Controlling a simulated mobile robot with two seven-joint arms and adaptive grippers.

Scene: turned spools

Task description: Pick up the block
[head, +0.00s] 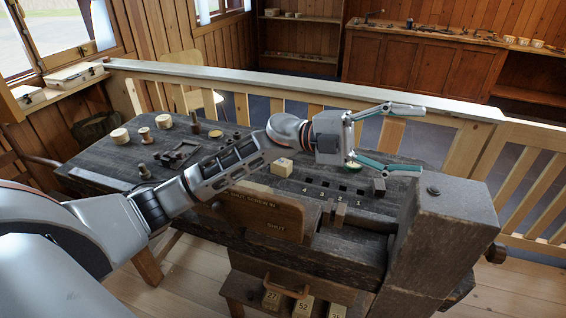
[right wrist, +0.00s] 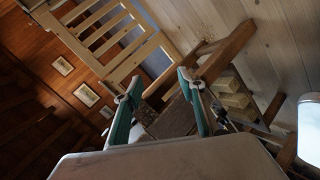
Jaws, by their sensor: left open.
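A small pale wooden block (head: 281,167) sits on the dark workbench (head: 112,165), left of and lower in the picture than my left gripper (head: 410,140). A dark grey cube (head: 378,187) stands near the bench's right end, just below the gripper's lower finger. Which one the task means is not clear. My left gripper is open, with its two teal fingers spread wide and nothing between them. My right gripper (right wrist: 159,80) shows in the right wrist view with its fingers apart and empty. Pale blocks (right wrist: 231,92) show to its right there.
Pale round turned pieces (head: 120,135) and dark tools lie at the bench's left. A wooden sign board (head: 262,215) and a thick post (head: 447,220) stand at the front. Numbered blocks (head: 303,306) sit below. A railing (head: 300,88) runs behind.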

